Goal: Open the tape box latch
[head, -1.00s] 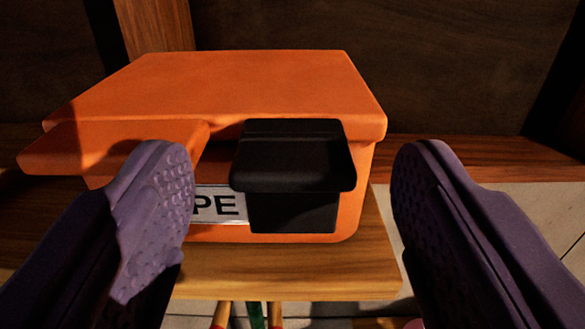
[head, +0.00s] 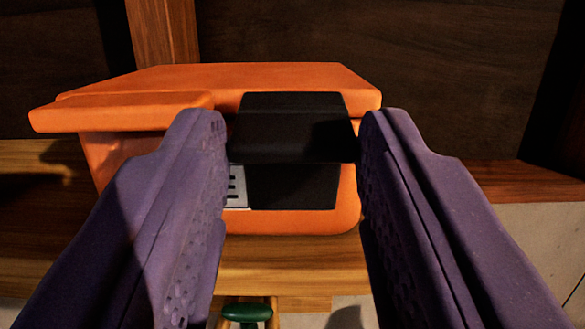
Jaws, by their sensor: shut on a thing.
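The orange tape box (head: 300,222) sits on a wooden shelf, its front facing me. A black latch (head: 293,185) is on the right part of its front, with a ledge jutting out at the top. My gripper (head: 293,140) has its two purple fingers on either side of the latch's upper ledge, closed on it from left and right. The left finger covers most of the white label (head: 236,187), of which only a strip shows. The latch lies flat against the box front.
The wooden shelf (head: 290,280) ends in front of the box. A dark wooden panel (head: 400,50) stands behind it. A green round thing (head: 247,312) shows below the shelf edge. A pale tiled surface lies at the right.

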